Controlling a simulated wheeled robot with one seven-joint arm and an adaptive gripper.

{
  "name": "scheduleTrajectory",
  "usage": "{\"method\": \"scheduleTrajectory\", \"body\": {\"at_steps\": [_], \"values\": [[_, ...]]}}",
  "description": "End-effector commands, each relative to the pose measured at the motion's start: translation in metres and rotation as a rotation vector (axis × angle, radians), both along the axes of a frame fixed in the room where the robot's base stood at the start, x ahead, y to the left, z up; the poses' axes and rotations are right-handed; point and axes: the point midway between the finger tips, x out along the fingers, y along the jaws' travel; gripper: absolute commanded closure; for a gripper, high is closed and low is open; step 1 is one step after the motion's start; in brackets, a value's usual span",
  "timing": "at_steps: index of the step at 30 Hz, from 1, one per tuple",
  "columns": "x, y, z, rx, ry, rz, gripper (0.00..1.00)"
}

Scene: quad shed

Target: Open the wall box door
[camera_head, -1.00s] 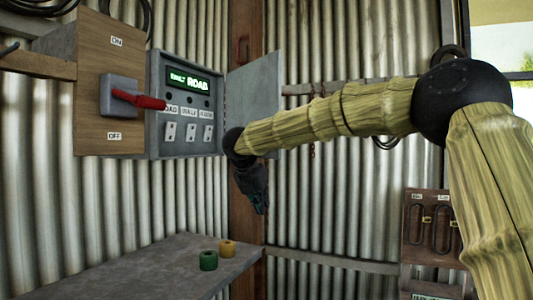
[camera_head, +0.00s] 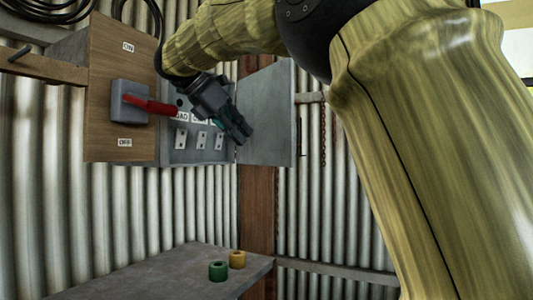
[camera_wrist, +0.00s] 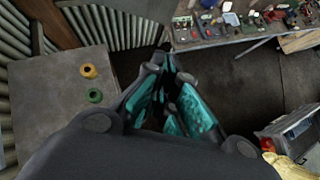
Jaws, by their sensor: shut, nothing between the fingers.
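The grey wall box (camera_head: 175,153) hangs on the corrugated wall, with labelled switches in its lower part. Its grey door (camera_head: 270,110) stands swung out to the right, hinged at the box's right side. My gripper (camera_head: 243,135) is shut and empty, in front of the box's right edge and the door's hinge side. I cannot tell whether it touches the door. My gripper and arm hide the box's display and upper right. In the wrist view the teal-padded fingers (camera_wrist: 168,92) point down over the floor; the box does not show there.
A wooden panel (camera_head: 105,65) with a red lever (camera_head: 150,104) stands just left of the box. Below is a grey bench (camera_head: 150,275) with a green ring (camera_head: 218,271) and a yellow ring (camera_head: 237,259). A cluttered table (camera_wrist: 215,35) shows in the wrist view.

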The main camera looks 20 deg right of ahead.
Motion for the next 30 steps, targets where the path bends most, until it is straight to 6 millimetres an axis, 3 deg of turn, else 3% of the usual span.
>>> {"method": "scheduleTrajectory", "body": {"at_steps": [5,20,30], "values": [[0.002,-0.016,-0.009,0.000,0.002,-0.004,1.00],[0.015,-0.073,-0.063,0.000,0.003,0.000,1.00],[0.023,-0.106,-0.064,0.001,0.001,0.002,1.00]]}}
